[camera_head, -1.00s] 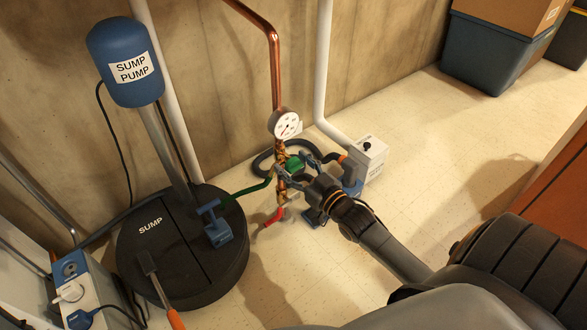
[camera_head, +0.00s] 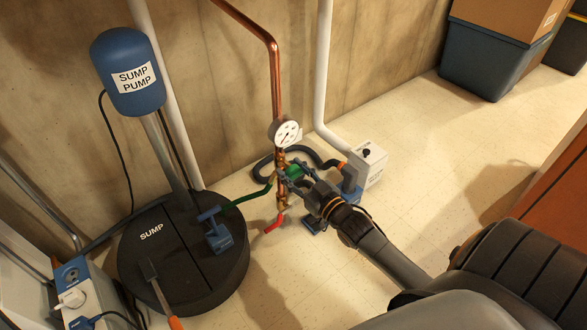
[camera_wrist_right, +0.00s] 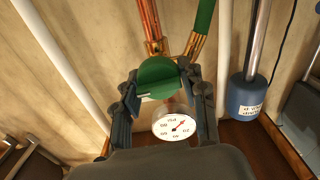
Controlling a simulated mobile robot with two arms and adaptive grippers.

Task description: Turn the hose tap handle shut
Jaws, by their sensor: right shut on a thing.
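The green tap handle (camera_head: 293,171) sits on the brass and copper pipework below a white dial gauge (camera_head: 286,133). In the right wrist view the handle (camera_wrist_right: 158,78) is a rounded green disc between my two fingers. My right gripper (camera_head: 293,177) is shut on it, with a finger on either side (camera_wrist_right: 160,88). A green hose (camera_head: 248,194) runs left from the pipework. A red piece (camera_head: 275,224) hangs below. The gripper hides part of the tap body. My left gripper is not in view.
The round black sump lid (camera_head: 165,260) with a blue sump pump tank (camera_head: 128,72) stands at left. A white box (camera_head: 371,165) stands close right of the pipework.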

